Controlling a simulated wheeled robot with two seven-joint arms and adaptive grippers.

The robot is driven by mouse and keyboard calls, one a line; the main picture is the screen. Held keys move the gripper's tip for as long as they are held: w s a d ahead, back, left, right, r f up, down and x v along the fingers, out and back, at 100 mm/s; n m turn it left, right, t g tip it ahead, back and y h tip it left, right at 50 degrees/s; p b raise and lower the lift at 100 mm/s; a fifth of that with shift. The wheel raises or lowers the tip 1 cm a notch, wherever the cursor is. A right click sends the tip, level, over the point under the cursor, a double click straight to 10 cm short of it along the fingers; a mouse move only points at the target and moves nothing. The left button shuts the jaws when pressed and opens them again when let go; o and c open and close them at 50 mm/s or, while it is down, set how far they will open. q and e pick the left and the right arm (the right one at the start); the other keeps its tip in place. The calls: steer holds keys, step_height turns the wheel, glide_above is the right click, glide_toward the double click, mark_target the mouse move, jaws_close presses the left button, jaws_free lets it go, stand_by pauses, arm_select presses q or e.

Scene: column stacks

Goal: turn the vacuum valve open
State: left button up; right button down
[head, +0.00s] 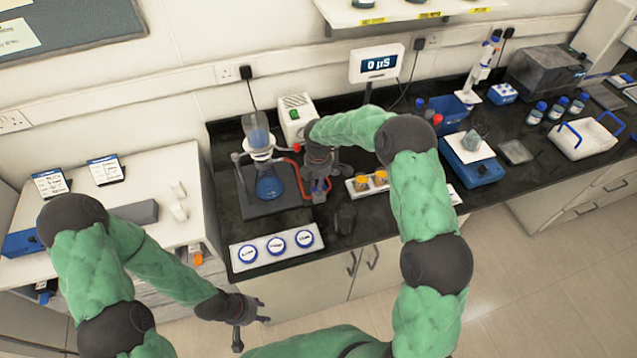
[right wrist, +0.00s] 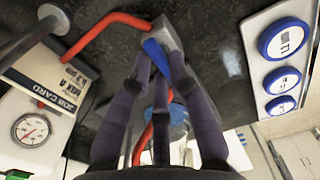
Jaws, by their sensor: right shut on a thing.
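The vacuum valve shows in the right wrist view as a grey body (right wrist: 171,36) with a blue lever (right wrist: 156,55), and red hose (right wrist: 108,24) runs nearby. My right gripper (right wrist: 162,68) is shut on the blue lever, with its dark fingers on either side. In the head view the right gripper (head: 320,186) is at the bench, right of the filter flask (head: 269,186), and largely hides the valve. My left gripper (head: 251,322) hangs empty in front of the bench with its fingers apart.
A glass funnel (head: 257,137) stands over the flask. A pale pump box (head: 295,115) is behind, and a gauge (right wrist: 32,130) shows in the wrist view. A white tray with blue-rimmed discs (head: 243,254) lies in front. Orange-topped jars (head: 380,178) stand right of the right gripper.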

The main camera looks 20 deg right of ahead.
stand_by(0.4)
steer(key=c, duration=1.1)
jaws_free()
steer(key=shift+c, duration=0.2)
steer(key=shift+r, duration=0.15)
step_height(320, 180, up, 12)
steer(key=shift+f, duration=0.2)
